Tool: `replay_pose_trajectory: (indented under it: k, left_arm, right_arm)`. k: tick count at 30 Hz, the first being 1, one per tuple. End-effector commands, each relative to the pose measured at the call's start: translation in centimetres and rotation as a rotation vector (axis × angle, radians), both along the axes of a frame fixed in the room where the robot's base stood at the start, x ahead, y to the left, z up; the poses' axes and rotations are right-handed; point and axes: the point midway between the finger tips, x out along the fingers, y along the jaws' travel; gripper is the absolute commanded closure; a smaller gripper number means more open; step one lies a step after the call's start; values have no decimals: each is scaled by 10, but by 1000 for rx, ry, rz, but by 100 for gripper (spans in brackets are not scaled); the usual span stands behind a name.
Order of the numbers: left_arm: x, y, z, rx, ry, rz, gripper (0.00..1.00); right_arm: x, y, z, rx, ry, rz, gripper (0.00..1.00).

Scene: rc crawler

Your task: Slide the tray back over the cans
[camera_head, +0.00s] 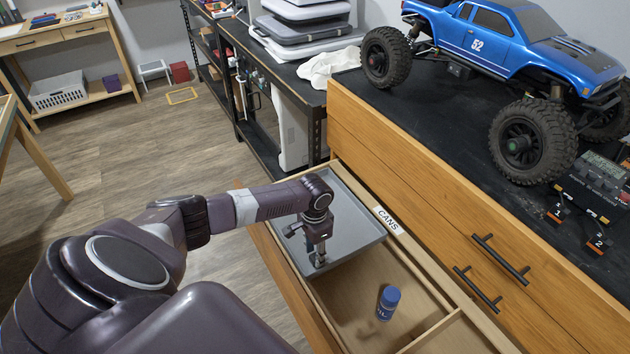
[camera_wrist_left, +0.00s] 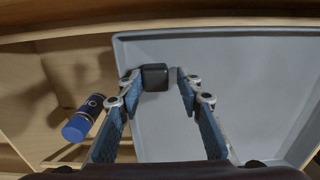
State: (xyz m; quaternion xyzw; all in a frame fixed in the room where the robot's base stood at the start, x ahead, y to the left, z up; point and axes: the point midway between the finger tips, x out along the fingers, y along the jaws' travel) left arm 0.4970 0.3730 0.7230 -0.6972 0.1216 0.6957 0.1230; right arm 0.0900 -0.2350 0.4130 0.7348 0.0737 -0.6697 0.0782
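The grey tray (camera_head: 352,206) lies in the far part of an open wooden drawer. It also fills the right of the left wrist view (camera_wrist_left: 255,75). A blue can (camera_head: 387,303) stands in the uncovered near part of the drawer, beside the tray; it shows at left in the wrist view (camera_wrist_left: 84,118). My left gripper (camera_head: 318,263) points down at the tray's near edge. In the wrist view its fingertips (camera_wrist_left: 155,77) close on both sides of a small black knob (camera_wrist_left: 155,78) on the tray. My right gripper is not in view.
A "CANS" label (camera_head: 388,220) is on the drawer's rim. A divider (camera_head: 432,332) crosses the drawer near the can. A blue RC truck (camera_head: 500,40) and a control box (camera_head: 598,180) stand on the black top of the cabinet. Floor lies open at left.

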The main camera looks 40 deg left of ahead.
Motion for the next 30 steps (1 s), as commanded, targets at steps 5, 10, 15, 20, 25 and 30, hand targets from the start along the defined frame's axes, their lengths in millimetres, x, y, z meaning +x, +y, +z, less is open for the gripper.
replay_pose_trajectory:
  k: [5,10,15,20,25,30]
  left_arm:
    - [1,0,10,-1,-2,-1,68]
    - [1,1,42,1,-4,-1,68]
    - [1,1,79,1,-4,-1,68]
    - [0,1,105,1,-3,0,68]
    - [0,0,118,0,-1,0,68]
    - [0,0,121,0,0,0,68]
  right_arm:
    - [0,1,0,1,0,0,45]
    - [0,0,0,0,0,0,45]
    - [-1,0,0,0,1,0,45]
    - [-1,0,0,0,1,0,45]
    - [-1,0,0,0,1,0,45]
    - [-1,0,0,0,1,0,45]
